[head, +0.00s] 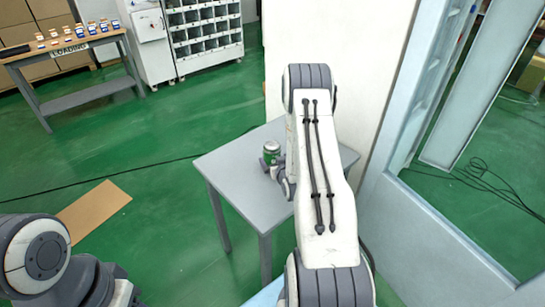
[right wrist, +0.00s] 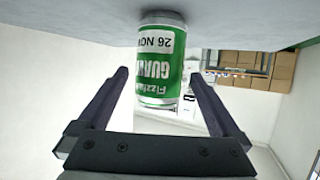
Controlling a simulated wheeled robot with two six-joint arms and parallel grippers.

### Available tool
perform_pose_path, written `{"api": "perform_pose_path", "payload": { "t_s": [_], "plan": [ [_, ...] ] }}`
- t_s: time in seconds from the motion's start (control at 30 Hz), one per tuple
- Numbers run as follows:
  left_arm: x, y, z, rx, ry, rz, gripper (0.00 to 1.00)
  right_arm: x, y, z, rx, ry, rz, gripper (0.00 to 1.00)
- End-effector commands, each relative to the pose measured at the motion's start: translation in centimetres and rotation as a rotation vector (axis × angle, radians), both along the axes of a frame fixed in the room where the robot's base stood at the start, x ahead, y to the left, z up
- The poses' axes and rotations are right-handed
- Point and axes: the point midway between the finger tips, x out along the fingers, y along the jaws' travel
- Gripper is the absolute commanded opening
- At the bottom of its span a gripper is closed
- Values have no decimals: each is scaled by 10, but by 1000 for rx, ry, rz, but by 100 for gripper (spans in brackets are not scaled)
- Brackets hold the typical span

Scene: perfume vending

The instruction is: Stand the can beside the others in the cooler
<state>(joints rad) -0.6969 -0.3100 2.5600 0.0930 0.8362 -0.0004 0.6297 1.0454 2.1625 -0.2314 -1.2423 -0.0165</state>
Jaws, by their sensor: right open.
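A green and white can (head: 271,152) stands on a small grey table (head: 232,178) in the head view. In the right wrist view, where the scene appears upside down, the can (right wrist: 161,65) shows its printed label. My right gripper (head: 275,172) is open at the can, low over the table. In the right wrist view its two fingers (right wrist: 158,76) lie on either side of the can, with gaps showing. My left arm shows at the lower left, but its gripper is out of view. No other cans show, and I cannot tell a cooler for certain.
A pale blue frame with openings (head: 440,225) stands at the right, beside a white panel (head: 340,45). A loading table (head: 90,45) with small items and a bin shelf (head: 205,30) stand at the back. A cardboard sheet (head: 95,210) lies on the green floor.

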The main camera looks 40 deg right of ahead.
Motion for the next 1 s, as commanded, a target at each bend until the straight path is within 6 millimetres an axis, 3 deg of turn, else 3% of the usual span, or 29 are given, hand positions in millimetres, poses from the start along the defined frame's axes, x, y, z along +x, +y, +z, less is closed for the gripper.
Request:
{"api": "perform_pose_path", "payload": {
  "t_s": [0.3,0.6,0.87,1.0],
  "plan": [
    [0,0,11,0,0,0,50,36,-16,-13,0,0,1,100],
    [0,0,11,0,0,0,50,40,-17,-15,0,0,0,100],
    [0,0,11,0,0,0,50,39,-17,-15,0,0,0,1],
    [0,0,11,0,0,0,50,40,-18,-13,-2,-4,0,0]
  ]
}}
